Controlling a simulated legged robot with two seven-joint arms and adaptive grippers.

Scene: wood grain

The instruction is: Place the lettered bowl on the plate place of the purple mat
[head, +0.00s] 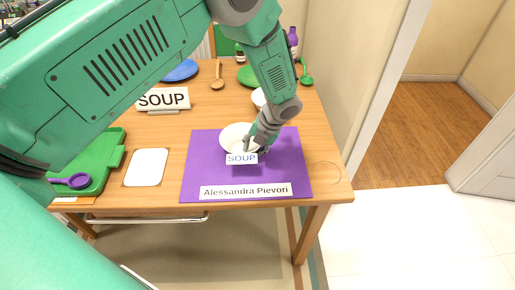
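The lettered bowl (235,137) is white with a "SOUP" label on its front. It is over the middle of the purple mat (205,178), which carries a name strip (245,191) reading "Alessandra Pievori". I cannot tell whether the bowl touches the mat. My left gripper (257,146) is at the bowl's right side, with its fingers at the rim. One finger appears inside the bowl; the grip itself is partly hidden. My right gripper is not in view.
A "SOUP" sign (163,99) stands behind, left of the mat. A green tray (98,165) with a purple scoop (72,181) and a white card (147,167) lie left. Another white bowl (258,97), a wooden spoon (217,78) and bottles (293,40) are farther back.

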